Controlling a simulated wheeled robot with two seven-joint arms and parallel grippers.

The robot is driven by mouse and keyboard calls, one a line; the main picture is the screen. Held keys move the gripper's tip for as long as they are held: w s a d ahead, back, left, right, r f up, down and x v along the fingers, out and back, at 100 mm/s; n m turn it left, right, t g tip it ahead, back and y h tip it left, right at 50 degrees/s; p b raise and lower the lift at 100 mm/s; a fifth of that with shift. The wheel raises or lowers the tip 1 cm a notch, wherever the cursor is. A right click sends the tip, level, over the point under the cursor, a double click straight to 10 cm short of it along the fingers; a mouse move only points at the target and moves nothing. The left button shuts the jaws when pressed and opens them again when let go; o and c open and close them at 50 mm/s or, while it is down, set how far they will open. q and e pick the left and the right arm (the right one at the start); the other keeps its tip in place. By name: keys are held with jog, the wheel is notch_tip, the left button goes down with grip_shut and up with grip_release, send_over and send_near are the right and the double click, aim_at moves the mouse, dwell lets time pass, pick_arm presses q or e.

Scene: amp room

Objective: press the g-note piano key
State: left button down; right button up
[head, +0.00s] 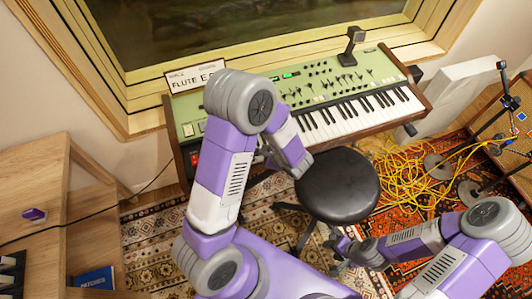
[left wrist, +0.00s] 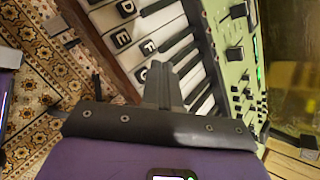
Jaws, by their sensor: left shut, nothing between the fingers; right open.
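The green synthesizer (head: 335,72) stands under the window, and its white piano keys (head: 345,118) run along its front. In the left wrist view the near keys carry dark letter labels, including D, E and F (left wrist: 148,47). A further labelled key, apparently the G key (left wrist: 141,74), lies just left of my left fingertips. My left gripper (left wrist: 161,70) is shut and empty, with its tips over the keys beside this label. I cannot tell whether they touch. In the head view my left gripper (head: 262,155) is partly hidden by my arm. My right gripper (head: 345,245) is open, below the stool.
A round black stool (head: 340,187) stands in front of the keyboard. Yellow cables (head: 405,172) lie tangled on the patterned rug to its right. A wooden desk (head: 35,165) is at the left. A small lamp-like device (head: 353,42) stands on the synthesizer.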

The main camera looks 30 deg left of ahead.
pick_arm(q)
jog(key=shift+f, duration=0.1)
dwell(0.8)
jog(key=shift+f+b, duration=0.35)
jog(key=shift+b, duration=0.35)
jog(key=shift+f+b, duration=0.65)
jog(key=shift+b, duration=0.15)
dwell(0.6)
jog(key=shift+r, duration=0.1)
jog(key=shift+r+p, duration=0.7)
jog(key=shift+r, duration=0.3)
notch_tip(320, 180, up, 5)
jog(key=p, duration=0.3)
dwell(0.9)
